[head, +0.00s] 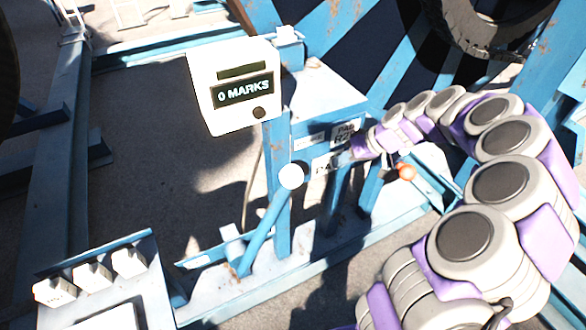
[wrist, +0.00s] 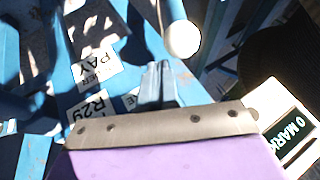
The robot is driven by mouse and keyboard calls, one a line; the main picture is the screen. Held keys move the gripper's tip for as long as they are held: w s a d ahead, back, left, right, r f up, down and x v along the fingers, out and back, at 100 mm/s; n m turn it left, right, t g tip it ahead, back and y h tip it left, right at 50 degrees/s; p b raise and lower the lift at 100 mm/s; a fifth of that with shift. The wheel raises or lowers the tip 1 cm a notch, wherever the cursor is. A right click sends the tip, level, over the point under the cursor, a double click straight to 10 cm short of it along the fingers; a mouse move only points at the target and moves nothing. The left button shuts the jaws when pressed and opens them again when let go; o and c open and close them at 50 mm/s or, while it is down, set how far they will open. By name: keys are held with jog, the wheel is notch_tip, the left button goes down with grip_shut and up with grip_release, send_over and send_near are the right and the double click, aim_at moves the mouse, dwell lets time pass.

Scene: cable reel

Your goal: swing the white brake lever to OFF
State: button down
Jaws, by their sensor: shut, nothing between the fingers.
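The brake lever has a white ball knob (head: 291,176) on a blue shaft (head: 262,232). The shaft leans to the right from its lower pivot on the blue frame. In the wrist view the white knob (wrist: 183,38) is just beyond and to the right of my fingertips, with a visible gap. My gripper (wrist: 160,72) is shut and empty. In the head view my gripper (head: 347,154) is to the right of the knob, by the white labels, and its fingertips are hard to make out. No OFF marking is readable.
A white counter box (head: 232,88) reading "0 MARKS" stands above the lever. An orange-knobbed lever (head: 406,172) is right of the white knob, near my arm. White labels (wrist: 95,65) are on the blue frame. A panel with white switches (head: 93,276) is at lower left.

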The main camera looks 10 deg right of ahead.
jog(key=w+a+f, duration=0.2)
jog(key=w+f, duration=0.3)
jog(key=f, duration=0.5)
jog(key=a, duration=0.2)
jog(key=a+r, duration=0.1)
jog(key=a, duration=0.1)
jog(key=shift+a, duration=0.4)
jog(key=shift+d+t, duration=0.1)
jog(key=shift+t, duration=0.2)
jog(key=shift+d, duration=0.15)
